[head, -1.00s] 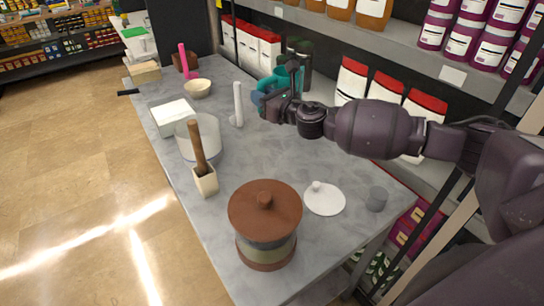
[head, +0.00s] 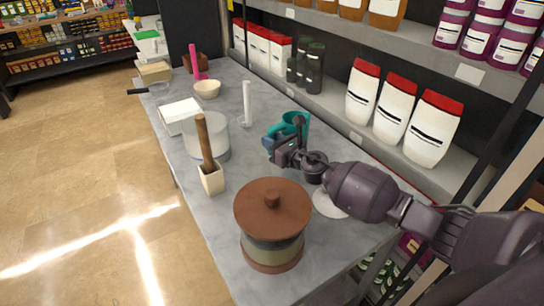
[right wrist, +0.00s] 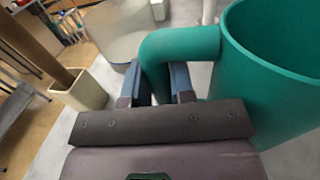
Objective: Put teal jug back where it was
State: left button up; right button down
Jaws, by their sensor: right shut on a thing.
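The teal jug (head: 296,126) is over the middle right of the grey table in the head view, partly hidden by my right gripper. My right gripper (head: 272,149) is shut on the jug's handle. In the right wrist view the fingers (right wrist: 158,88) are on either side of the handle, and the jug (right wrist: 275,70) fills the right side, looking upright. Whether the jug's base touches the table is hard to tell. My left gripper is not in view.
A brown-lidded pot (head: 271,222) stands at the table's front, with a white lid (head: 326,204) partly behind my right arm. Shelves run along the right.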

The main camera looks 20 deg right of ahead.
jog(key=shift+f+b, duration=1.4)
jog(key=shift+f, duration=0.65)
